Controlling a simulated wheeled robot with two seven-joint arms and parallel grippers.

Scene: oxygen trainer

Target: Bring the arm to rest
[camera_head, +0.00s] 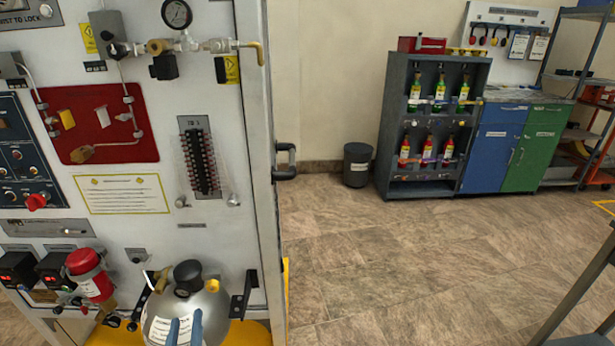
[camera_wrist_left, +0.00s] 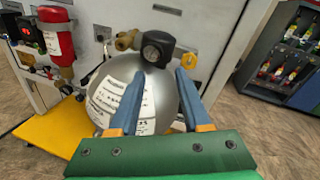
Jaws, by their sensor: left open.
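My left gripper (camera_head: 183,328) shows at the bottom of the head view, only its blue fingertips in the frame. It is in front of a round silver tank (camera_head: 212,308) with a white label and a black knob on top. In the left wrist view my left gripper (camera_wrist_left: 160,88) is open. Its two blue fingers stand apart, with the tank (camera_wrist_left: 105,85) behind them and nothing between them held. I cannot tell whether the fingertips touch the tank. My right gripper is in neither view.
The white trainer panel (camera_head: 215,95) with gauge and piping stands close on the left. A yellow base (camera_wrist_left: 62,128) lies under the tank. A grey bottle rack (camera_head: 388,165), dark bin (camera_head: 357,165) and blue-green cabinet (camera_head: 490,150) line the wall. The floor between is clear.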

